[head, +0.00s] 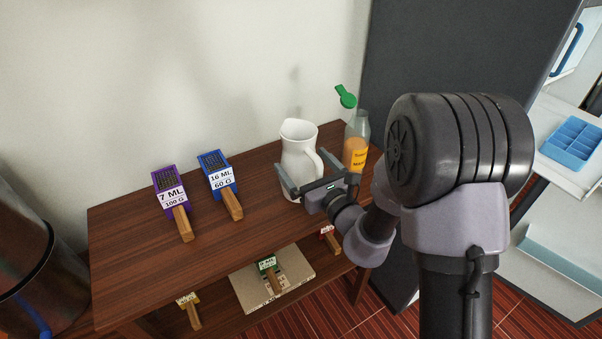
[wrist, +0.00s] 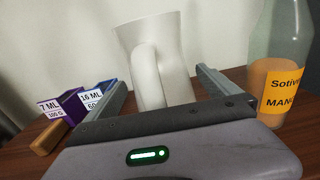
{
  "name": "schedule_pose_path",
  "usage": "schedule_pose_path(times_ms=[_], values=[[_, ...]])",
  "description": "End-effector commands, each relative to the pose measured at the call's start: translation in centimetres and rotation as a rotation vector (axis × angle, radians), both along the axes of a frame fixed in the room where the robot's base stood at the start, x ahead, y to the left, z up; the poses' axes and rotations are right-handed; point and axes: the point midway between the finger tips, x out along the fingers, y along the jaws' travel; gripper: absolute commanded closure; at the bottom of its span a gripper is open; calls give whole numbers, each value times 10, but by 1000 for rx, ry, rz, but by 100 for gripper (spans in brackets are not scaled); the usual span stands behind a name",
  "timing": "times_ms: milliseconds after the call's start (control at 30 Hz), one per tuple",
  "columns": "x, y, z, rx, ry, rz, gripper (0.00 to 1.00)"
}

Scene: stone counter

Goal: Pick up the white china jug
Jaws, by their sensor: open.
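The white china jug (head: 299,150) stands upright on the dark wooden table, near its right end. Its handle faces my gripper. My gripper (head: 299,183) is open at the jug, with one finger on the left side of the jug and the other by the handle side in the head view. In the wrist view the jug (wrist: 160,62) rises between the two open fingers (wrist: 162,85), apparently without being clamped. The jug's base is hidden behind the gripper body in the wrist view.
A purple box (head: 167,185) and a blue box (head: 216,170) with wooden handles lie left. A grey panel (head: 400,60) rises behind right.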

Motion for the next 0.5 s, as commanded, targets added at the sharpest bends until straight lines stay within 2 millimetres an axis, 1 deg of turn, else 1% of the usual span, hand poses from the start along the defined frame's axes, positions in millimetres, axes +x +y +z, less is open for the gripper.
schedule_pose_path(times_ms=[167,200,267,400,467,500], values=[[1,1,0,-1,1,0,0],[1,0,0,-1,1,0,2],[1,0,0,-1,1,0,14],[1,0,0,-1,1,0,41],[1,0,0,-1,1,0,53],[1,0,0,-1,1,0,61]])
